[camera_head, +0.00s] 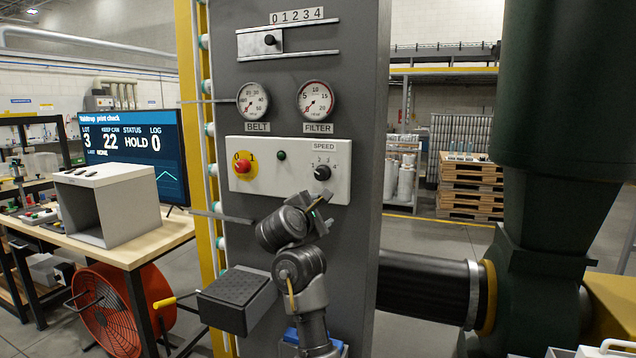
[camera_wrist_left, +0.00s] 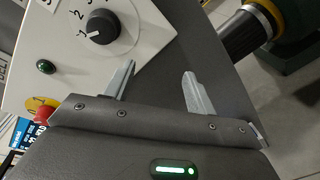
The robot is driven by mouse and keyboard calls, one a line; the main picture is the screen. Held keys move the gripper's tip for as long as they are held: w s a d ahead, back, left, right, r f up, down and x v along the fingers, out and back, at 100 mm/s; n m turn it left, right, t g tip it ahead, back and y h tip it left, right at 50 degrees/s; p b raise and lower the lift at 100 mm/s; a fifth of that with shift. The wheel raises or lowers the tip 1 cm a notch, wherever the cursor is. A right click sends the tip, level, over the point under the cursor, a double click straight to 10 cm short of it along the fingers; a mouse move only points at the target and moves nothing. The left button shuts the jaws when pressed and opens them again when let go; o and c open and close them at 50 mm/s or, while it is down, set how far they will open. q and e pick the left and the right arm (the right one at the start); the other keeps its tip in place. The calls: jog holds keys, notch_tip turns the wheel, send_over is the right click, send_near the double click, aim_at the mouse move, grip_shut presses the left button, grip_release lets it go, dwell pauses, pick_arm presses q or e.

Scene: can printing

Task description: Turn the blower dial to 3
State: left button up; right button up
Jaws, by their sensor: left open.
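The black dial (camera_head: 322,172) under the SPEED label sits at the right of a white control panel (camera_head: 262,187). In the left wrist view the dial (camera_wrist_left: 101,27) shows at the top, its white pointer mark toward 1. My left gripper (camera_head: 322,206) is just below the panel in the head view. Its two fingers (camera_wrist_left: 158,70) are apart with nothing between them, and the dial is beyond the left fingertip, not touched. My right gripper is not in view.
A red button (camera_head: 242,166) on yellow and a green lamp (camera_head: 282,155) share the panel. Gauges (camera_head: 315,99) and a 0–4 slider (camera_head: 270,40) are above. A dark duct (camera_head: 428,288) runs right to a green machine (camera_head: 545,220).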

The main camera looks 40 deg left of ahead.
aim_at(320, 175)
pick_arm(q)
jog(key=s+a+r+n+t, duration=0.1)
jog(key=s+r+n+t, duration=0.1)
jog(key=s+r+n, duration=0.35)
jog(key=w+a, duration=0.1)
jog(key=w, duration=0.2)
jog(key=w+a+r+m, duration=0.1)
jog(key=w, duration=0.2)
jog(key=w+a+r+m+p, duration=0.1)
jog(key=w, duration=0.3)
jog(key=shift+w+a, duration=0.1)
jog(key=shift+a, duration=0.1)
jog(key=shift+c, duration=0.2)
jog(key=shift+f, duration=0.1)
jog(key=c, duration=1)
